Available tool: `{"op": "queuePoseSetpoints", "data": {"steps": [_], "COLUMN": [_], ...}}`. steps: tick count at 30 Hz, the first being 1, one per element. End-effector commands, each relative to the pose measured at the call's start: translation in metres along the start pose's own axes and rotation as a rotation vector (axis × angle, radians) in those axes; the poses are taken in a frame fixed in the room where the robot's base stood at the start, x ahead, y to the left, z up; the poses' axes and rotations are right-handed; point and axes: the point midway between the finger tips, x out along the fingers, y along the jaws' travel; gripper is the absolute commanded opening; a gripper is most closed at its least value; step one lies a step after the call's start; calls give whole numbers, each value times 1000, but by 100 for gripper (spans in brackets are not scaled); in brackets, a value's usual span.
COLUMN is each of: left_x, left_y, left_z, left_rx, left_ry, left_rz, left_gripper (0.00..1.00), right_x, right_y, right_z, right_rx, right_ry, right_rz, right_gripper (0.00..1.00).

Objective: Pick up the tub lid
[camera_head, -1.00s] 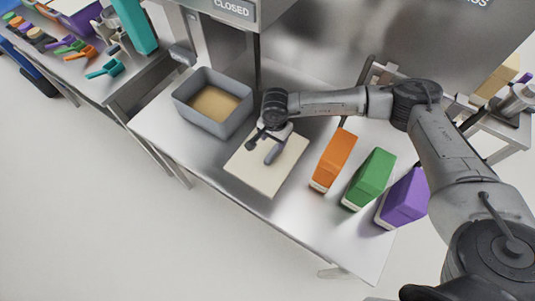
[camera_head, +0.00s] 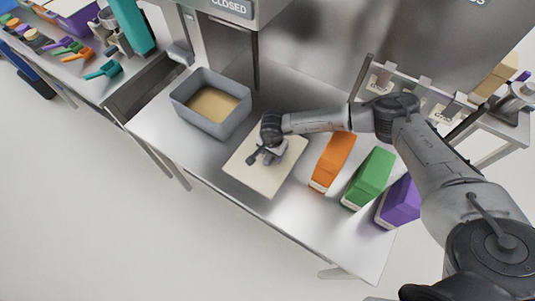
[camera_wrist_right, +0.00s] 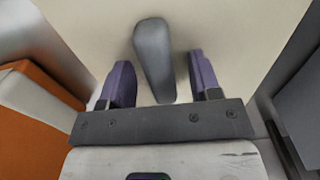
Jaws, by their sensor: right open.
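The tub lid (camera_head: 262,181) is a flat cream panel lying on the steel table, with a grey bar handle (camera_wrist_right: 153,50) on top. The grey tub (camera_head: 217,124) stands uncovered behind it to the left, with tan contents. My right gripper (camera_head: 264,156) is over the lid at its handle. In the right wrist view its two purple fingers (camera_wrist_right: 162,80) are open, one on each side of the near end of the handle, with gaps between. In the head view the gripper mostly hides the handle. My left gripper is not in view.
An orange carton (camera_head: 332,161), a green carton (camera_head: 369,177) and a purple carton (camera_head: 399,203) stand right of the lid, the orange one closest. A side table at the upper left holds colored scoops (camera_head: 103,69). The table's front strip is clear.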

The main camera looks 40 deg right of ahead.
Motion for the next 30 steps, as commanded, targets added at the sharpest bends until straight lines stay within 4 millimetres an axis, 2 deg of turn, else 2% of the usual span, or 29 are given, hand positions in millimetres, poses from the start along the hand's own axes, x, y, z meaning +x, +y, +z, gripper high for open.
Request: {"op": "queuePoseSetpoints", "data": {"steps": [7,24,30], "left_x": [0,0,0], "left_y": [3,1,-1], "left_z": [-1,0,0], "left_rx": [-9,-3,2], "left_ry": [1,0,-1], "left_rz": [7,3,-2], "left_gripper": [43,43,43], "right_x": [1,1,0], "right_y": [0,0,0], "right_z": [0,0,0], "right_rx": [0,0,0], "right_ry": [0,-1,-1], "right_rz": [0,0,-1], "right_gripper": [56,2,0]}}
